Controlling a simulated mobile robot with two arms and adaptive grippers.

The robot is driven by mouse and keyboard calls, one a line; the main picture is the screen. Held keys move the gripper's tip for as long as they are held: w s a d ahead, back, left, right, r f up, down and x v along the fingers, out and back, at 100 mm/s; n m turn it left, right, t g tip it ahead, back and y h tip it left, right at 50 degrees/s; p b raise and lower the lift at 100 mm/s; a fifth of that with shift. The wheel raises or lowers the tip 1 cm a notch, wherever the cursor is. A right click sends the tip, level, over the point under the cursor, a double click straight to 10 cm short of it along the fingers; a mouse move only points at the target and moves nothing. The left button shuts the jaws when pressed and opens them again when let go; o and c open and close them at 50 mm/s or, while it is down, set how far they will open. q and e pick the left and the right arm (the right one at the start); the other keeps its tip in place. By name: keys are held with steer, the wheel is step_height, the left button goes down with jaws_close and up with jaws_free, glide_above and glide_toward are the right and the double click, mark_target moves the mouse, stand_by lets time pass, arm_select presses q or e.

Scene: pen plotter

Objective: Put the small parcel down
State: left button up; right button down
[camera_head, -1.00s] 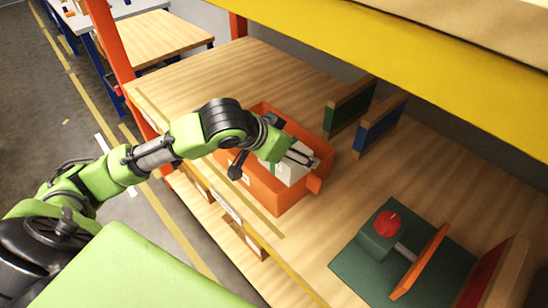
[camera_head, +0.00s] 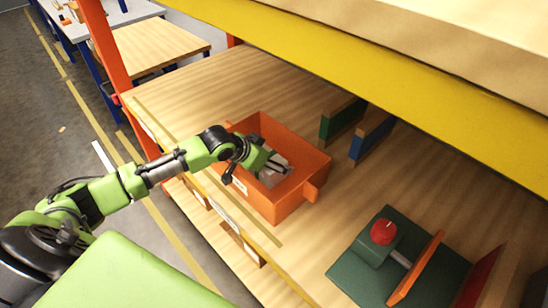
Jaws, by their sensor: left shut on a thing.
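The small parcel (camera_head: 268,177) is a pale grey-white box, partly hidden by my left gripper and the bin wall. It sits low inside an orange bin (camera_head: 290,196) on the wooden shelf. My left gripper (camera_head: 279,163) reaches into the bin from the left and is shut on the parcel. I cannot tell whether the parcel touches the bin floor. My right gripper is not in view.
Green (camera_head: 341,120) and blue (camera_head: 371,139) dividers stand behind the bin on the shelf (camera_head: 200,85). A green base with a red knob (camera_head: 383,232) and an orange plate is at the front right. A yellow beam (camera_head: 370,85) crosses above. Bare shelf lies left of the bin.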

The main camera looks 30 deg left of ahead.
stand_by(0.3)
arm_select(q)
steer(key=o, duration=1.8)
steer(key=shift+f, duration=0.1)
steer(key=shift+b+v, duration=0.3)
steer(key=shift+v, duration=5.8)
steer(key=shift+w, duration=0.15)
